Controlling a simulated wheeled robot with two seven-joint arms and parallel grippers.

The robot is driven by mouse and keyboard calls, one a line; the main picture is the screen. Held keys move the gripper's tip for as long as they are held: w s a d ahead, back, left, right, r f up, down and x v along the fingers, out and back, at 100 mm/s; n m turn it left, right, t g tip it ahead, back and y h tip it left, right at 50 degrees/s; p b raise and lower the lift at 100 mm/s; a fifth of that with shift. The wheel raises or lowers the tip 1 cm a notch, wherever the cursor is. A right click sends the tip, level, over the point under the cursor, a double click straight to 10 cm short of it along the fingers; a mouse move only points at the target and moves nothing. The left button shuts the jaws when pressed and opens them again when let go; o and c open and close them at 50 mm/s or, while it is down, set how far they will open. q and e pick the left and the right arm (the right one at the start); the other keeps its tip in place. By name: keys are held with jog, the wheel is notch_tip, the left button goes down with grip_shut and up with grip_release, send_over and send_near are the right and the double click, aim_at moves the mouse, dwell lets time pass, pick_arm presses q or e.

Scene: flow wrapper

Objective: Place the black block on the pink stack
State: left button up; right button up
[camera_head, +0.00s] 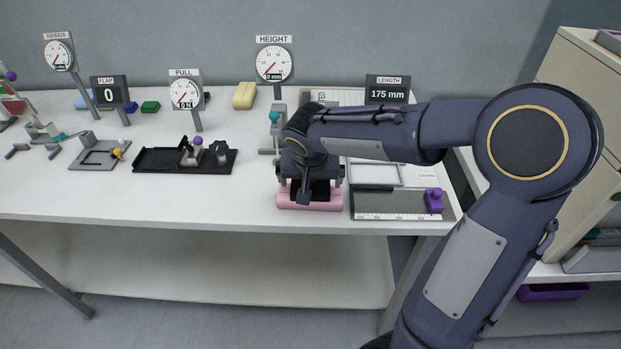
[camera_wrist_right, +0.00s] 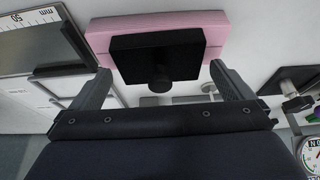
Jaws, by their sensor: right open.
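The pink stack (camera_head: 310,203) lies on the table near its front edge, below the height gauge. It also shows at the top of the right wrist view (camera_wrist_right: 215,27). The black block (camera_wrist_right: 156,52), with a round knob on it, lies against the pink stack in the wrist view. In the head view the block (camera_head: 318,190) is mostly hidden by my right gripper (camera_head: 310,190). In the wrist view the right gripper's fingers (camera_wrist_right: 162,88) are apart on either side of the block, with visible gaps and nothing held. My left gripper is in neither view.
A ruler board with a purple slider (camera_head: 434,200) lies to the right of the stack. A black fixture (camera_head: 170,160) and a grey fixture (camera_head: 98,155) stand left. A height gauge (camera_head: 274,62) stands behind. The table between the black fixture and the stack is clear.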

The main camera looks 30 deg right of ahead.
jog(key=v, duration=1.1)
jog(key=s+a+f+n+t+y, duration=0.1)
jog(key=s+a+f+n+y, duration=0.1)
jog(key=s, duration=0.7)
jog(key=s+a+f+n+y, duration=0.2)
jog(key=s+a+f+y, duration=0.1)
jog(key=s, duration=0.6)
notch_tip(320, 180, down, 2)
jog(key=shift+s+f+n+t+y+p, duration=0.1)
jog(key=shift+s+n+t+y+p, duration=0.2)
jog(key=shift+n+t+y+p, duration=0.25)
jog(key=shift+r+p, duration=2.25)
jog(key=shift+r, duration=0.15)
